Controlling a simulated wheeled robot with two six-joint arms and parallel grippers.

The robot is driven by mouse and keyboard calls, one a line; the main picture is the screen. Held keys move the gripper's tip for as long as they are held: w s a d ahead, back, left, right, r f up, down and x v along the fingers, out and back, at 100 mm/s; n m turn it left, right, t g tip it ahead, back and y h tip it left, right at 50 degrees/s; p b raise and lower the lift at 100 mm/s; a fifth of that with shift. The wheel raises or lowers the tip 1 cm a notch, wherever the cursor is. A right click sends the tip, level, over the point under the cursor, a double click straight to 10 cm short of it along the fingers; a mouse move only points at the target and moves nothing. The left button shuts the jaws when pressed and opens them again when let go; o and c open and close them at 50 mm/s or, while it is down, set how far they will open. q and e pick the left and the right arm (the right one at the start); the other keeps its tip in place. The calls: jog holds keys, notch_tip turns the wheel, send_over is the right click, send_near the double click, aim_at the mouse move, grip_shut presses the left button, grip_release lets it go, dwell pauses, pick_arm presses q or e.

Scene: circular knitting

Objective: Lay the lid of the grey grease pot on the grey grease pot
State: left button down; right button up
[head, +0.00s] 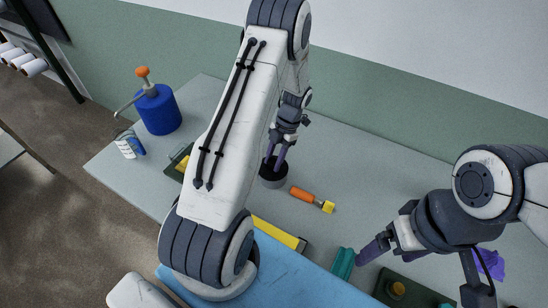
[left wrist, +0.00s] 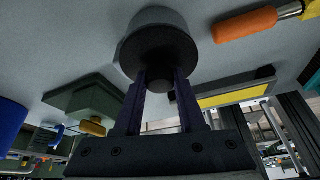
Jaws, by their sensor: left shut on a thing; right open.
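The grey grease pot (head: 272,182) stands on the table, and its grey wall also shows in the left wrist view (left wrist: 152,18). My left gripper (head: 275,158) is directly above it, pointing down. In the left wrist view its two fingers (left wrist: 160,88) are shut on the knob of the dark round lid (left wrist: 150,62). The lid is in line with the pot's mouth and overlaps it in the picture. I cannot tell whether it touches the rim. My right gripper (head: 372,251) is open at the lower right, near a teal block (head: 343,263).
An orange-handled tool (head: 302,194) with a yellow end lies right of the pot. A yellow-topped bar (head: 278,234) lies nearer. A blue can (head: 158,110) with an orange knob stands at the left. A dark green tray (head: 415,293) is at lower right. The table behind the pot is clear.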

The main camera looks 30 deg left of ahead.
pick_arm(q)
jog(key=shift+f+b, duration=0.3)
jog(key=c, duration=0.5)
grip_release()
